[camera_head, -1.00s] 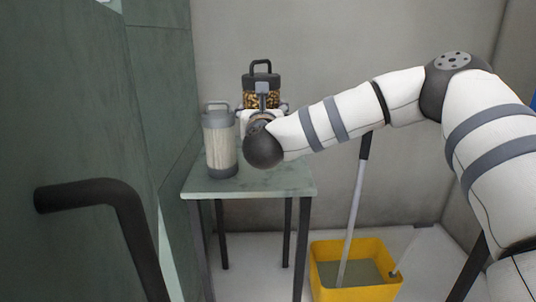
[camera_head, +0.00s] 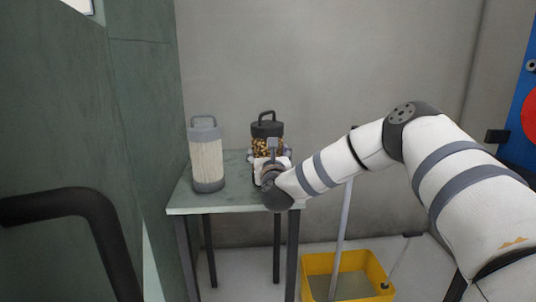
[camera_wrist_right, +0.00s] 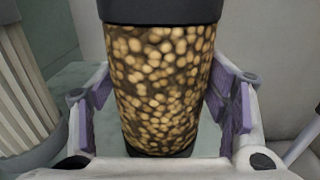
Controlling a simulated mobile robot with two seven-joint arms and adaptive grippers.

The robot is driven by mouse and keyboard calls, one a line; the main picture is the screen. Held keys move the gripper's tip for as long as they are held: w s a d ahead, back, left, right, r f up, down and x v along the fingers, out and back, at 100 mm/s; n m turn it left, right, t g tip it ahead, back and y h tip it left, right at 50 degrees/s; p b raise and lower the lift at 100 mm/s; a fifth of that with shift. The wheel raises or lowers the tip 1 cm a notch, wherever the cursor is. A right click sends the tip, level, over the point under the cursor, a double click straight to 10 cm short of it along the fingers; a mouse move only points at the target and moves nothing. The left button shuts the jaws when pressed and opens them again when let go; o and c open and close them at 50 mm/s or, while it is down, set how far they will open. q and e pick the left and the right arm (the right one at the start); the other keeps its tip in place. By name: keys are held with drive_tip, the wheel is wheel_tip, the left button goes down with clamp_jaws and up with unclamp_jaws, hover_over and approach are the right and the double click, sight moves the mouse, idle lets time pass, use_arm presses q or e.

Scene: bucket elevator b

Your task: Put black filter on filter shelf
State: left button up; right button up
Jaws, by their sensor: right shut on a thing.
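The black filter (camera_head: 267,129) has a black cap with a loop handle and a clear body full of golden granules. My right gripper (camera_wrist_right: 161,105) is shut around its body, with a purple-padded finger on each side. In the head view the right gripper (camera_head: 268,163) and the filter are upright at the right part of the small green table (camera_head: 232,205). No filter shelf can be made out for certain. My left gripper is not in view.
A pale ribbed filter with a grey cap (camera_head: 207,157) stands on the table, left of the black one. A green wall with a dark handle (camera_head: 75,205) is close on the left. A yellow mop bucket (camera_head: 318,265) stands on the floor at right. A grey wall is behind.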

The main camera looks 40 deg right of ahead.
drive_tip(key=o, duration=1.5)
drive_tip(key=shift+o, duration=0.2)
